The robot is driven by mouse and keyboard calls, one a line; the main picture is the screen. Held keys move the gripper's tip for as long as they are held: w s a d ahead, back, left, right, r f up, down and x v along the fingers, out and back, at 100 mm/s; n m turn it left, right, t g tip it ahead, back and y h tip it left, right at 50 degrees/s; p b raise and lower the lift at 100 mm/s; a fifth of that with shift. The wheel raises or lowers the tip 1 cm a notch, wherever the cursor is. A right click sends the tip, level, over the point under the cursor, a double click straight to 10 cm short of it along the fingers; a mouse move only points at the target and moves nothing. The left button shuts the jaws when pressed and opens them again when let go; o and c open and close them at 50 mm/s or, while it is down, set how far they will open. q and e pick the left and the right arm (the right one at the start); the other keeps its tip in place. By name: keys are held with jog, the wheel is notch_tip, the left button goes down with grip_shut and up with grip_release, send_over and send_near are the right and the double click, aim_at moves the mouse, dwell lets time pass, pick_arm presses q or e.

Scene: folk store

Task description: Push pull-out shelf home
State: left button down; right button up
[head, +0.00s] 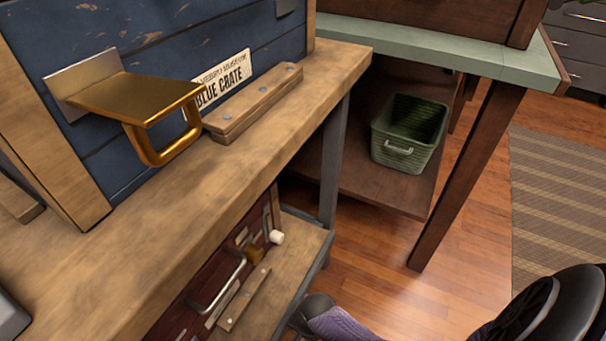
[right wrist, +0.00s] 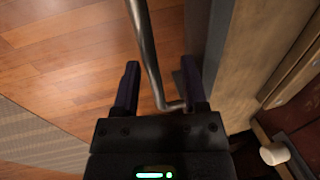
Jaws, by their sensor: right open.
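The lower wooden shelf (head: 292,247) with a grey metal edge extends under the workbench; it appears to be the pull-out shelf. In the right wrist view its wood top (right wrist: 253,55) lies at the right. A bent grey metal bar (right wrist: 147,45), seemingly its handle, runs between the fingers of my right gripper (right wrist: 160,66). The gripper is open around the bar and not clamped on it. In the head view only part of the right gripper (head: 312,309) shows at the bottom, beside the shelf's edge. My left gripper is not in view.
A dark red crate (head: 190,310) with a metal handle and white knob (head: 276,237) sits on the shelf. A blue crate (head: 200,45) stands on the workbench (head: 240,165). A green basket (head: 408,133) sits under the neighbouring table. Wood floor (head: 380,285) is open beyond.

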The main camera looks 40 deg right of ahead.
jog(key=shift+s, duration=0.1)
pick_arm(q)
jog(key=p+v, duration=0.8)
jog(key=p, duration=0.1)
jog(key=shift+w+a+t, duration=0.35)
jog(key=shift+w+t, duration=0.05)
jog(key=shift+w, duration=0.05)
pick_arm(e)
notch_tip(320, 180, up, 10)
jog(key=s, duration=0.1)
jog(key=shift+s+d+f, duration=0.2)
jog(key=shift+s+d, duration=0.15)
